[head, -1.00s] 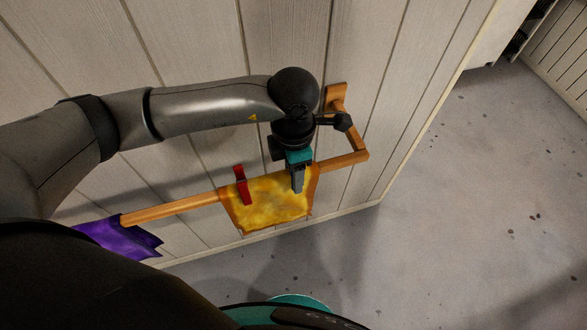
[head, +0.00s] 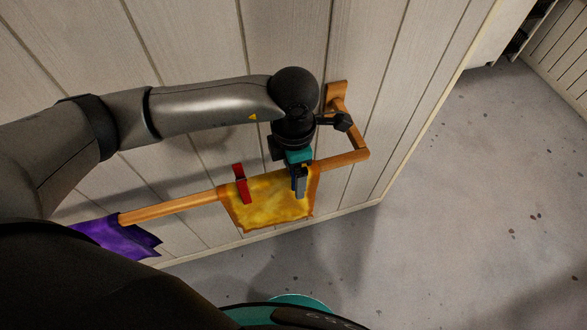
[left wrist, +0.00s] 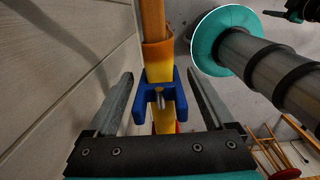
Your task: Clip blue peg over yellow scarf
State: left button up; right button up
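The yellow scarf (head: 270,205) hangs over the wooden rail (head: 172,206), near the rail's right end. In the left wrist view the blue peg (left wrist: 159,98) sits astride the rail on the yellow scarf (left wrist: 158,64), with its metal spring facing the camera. My left gripper (head: 299,190) is at the right part of the scarf and mostly hides the peg in the head view. In the left wrist view its two fingers (left wrist: 160,95) stand apart on either side of the peg, with a gap on both sides.
A red peg (head: 241,184) is clipped on the left part of the yellow scarf. A purple scarf (head: 118,236) hangs at the rail's left end. The pale panelled wall (head: 200,40) is close behind the rail. The grey floor (head: 470,220) at right is open.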

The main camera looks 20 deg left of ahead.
pick_arm(q)
notch_tip(320, 180, up, 15)
jog(key=p, duration=0.2)
jog(key=shift+r, duration=0.15)
dwell(0.3)
dwell(0.4)
